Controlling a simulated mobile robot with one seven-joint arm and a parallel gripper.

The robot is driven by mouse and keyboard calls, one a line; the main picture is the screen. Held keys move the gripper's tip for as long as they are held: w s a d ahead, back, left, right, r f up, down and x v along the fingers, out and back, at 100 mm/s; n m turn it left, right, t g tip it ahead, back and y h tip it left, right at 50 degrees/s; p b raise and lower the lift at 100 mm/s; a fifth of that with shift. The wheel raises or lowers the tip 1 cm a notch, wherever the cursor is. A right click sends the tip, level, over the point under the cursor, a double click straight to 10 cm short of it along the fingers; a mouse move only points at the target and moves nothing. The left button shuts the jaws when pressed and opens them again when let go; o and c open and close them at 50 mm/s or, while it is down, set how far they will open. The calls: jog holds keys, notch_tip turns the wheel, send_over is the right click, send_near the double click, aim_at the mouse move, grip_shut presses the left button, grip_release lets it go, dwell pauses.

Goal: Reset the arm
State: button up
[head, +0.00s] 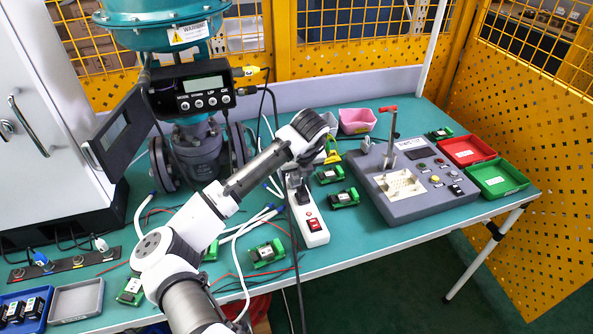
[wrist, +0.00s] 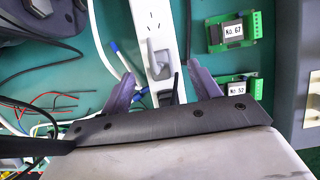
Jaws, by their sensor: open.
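My arm (head: 245,178) stretches from the lower middle of the head view up to the right over the table. Its end bends down above the white power strip (head: 313,226). In the wrist view my gripper (wrist: 162,88) is open, with its two dark purple fingers spread apart. The power strip (wrist: 150,22) and a grey plug (wrist: 158,58) on it show between the fingers. I see nothing held. The exact height of the fingertips above the strip is hard to tell.
Green circuit modules (head: 268,253) and loose cables lie around the strip. The valve positioner (head: 196,88) stands behind on the left. A grey test station (head: 420,200), red bin (head: 467,150) and green bin (head: 497,178) are on the right. A pink container (head: 357,121) stands behind my wrist.

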jog(key=p+v, duration=0.3)
jog(key=v, duration=0.2)
dwell(0.3)
dwell(0.4)
